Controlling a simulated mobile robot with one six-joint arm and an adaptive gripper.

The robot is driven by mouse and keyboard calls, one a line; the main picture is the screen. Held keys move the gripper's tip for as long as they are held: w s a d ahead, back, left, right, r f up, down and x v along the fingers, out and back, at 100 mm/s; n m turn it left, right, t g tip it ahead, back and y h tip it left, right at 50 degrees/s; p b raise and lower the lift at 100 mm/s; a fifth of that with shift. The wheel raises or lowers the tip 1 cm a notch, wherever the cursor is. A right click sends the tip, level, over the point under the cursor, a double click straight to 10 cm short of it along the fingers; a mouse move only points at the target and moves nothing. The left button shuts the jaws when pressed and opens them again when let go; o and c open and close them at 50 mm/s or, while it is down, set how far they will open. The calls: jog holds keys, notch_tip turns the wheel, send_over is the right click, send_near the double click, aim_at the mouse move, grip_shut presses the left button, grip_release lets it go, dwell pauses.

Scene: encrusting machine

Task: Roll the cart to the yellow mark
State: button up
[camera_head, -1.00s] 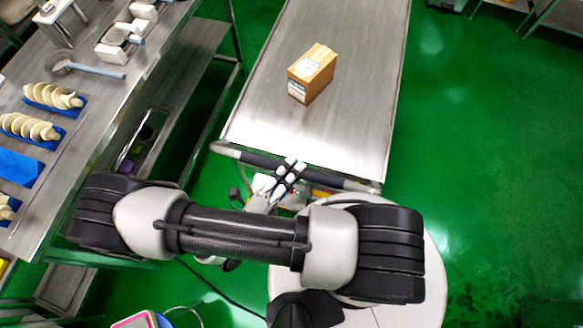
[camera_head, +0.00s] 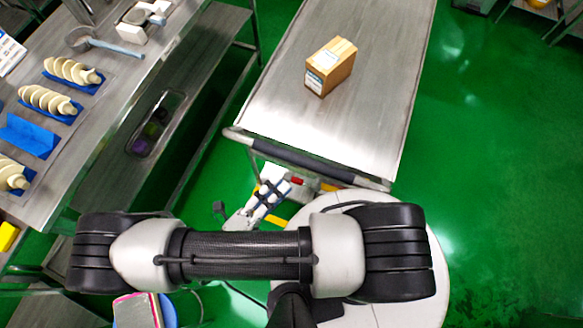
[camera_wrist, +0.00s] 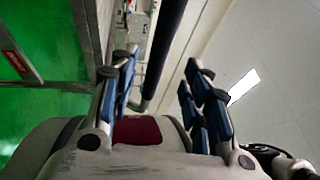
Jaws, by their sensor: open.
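The cart (camera_head: 345,115) has a long steel top and a dark-gripped handle bar (camera_head: 300,160) at its near end. My gripper (camera_head: 273,184) is open and empty, just on the near side of the handle and apparently apart from it. In the wrist view my gripper's fingers (camera_wrist: 160,88) are spread, with the dark handle bar (camera_wrist: 166,48) beyond the gap between them. A small yellow strip (camera_head: 275,219) shows low beside my gripper; I cannot tell whether it is the floor mark.
A cardboard box (camera_head: 331,66) stands on the cart top. A steel worktable (camera_head: 120,85) with blue trays of pale rolls lies along the left. The green floor (camera_head: 490,170) right of the cart is clear. Shelving stands at the far right corner.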

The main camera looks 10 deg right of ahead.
jog(key=shift+v, duration=1.5)
jog(key=shift+r, duration=0.1)
